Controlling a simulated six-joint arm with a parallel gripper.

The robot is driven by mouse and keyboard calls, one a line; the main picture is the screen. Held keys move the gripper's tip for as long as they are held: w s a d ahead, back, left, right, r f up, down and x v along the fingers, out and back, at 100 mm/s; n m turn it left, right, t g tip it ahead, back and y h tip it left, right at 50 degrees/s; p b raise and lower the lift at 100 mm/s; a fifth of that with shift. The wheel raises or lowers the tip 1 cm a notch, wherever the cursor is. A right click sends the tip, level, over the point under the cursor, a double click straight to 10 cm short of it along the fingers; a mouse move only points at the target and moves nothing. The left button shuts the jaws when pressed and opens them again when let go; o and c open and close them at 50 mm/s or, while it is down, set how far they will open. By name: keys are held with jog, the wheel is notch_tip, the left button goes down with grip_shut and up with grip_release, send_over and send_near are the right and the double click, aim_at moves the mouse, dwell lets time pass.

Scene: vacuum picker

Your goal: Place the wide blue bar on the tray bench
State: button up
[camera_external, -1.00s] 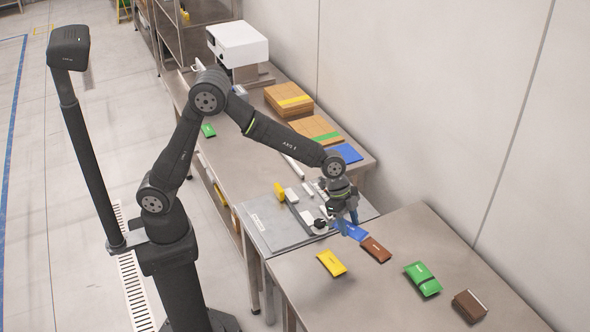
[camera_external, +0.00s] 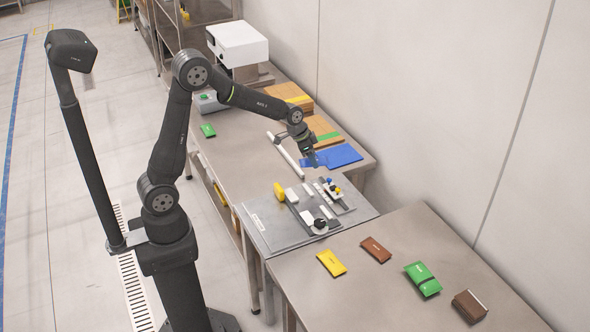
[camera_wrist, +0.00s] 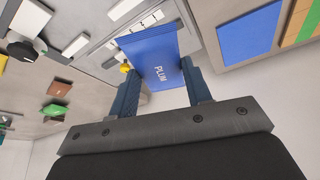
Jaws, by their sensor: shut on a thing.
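The wide blue bar (camera_wrist: 152,50), marked "PLUM", sits between the two fingers of my gripper (camera_wrist: 160,78) in the wrist view. My gripper is shut on it. In the external view my gripper (camera_external: 314,160) points down over the far bench (camera_external: 235,150), with the blue bar (camera_external: 308,163) partly hidden at its fingertips. A flat blue pad (camera_external: 343,155) lies on that bench just right of the bar; it also shows in the wrist view (camera_wrist: 250,34). I cannot tell the bar's exact height above the bench.
Cardboard stacks (camera_external: 290,94) and a white machine (camera_external: 237,43) stand farther back. A white rod (camera_external: 284,150) lies left of my gripper. A grey plate with fixtures (camera_external: 270,225) is in front. The near table holds yellow (camera_external: 331,263), brown (camera_external: 376,250) and green (camera_external: 421,276) packs.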

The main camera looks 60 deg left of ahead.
jog(key=s+a+f+n+y, duration=0.1)
jog(key=s+a+n+y, duration=0.1)
jog(key=s+a+n, duration=0.4)
jog(key=n+y, duration=0.1)
jog(key=n, duration=0.1)
send_over(251, 165)
jog(key=s+d, duration=0.1)
notch_tip(251, 165, down, 8)
jog(key=shift+s+f, duration=0.1)
jog(key=shift+s, duration=0.05)
jog(key=shift+a+f, duration=0.15)
jog(key=shift+a, duration=0.05)
jog(key=shift+f, duration=2)
jog(key=shift+f, duration=0.1)
jog(key=o, duration=1)
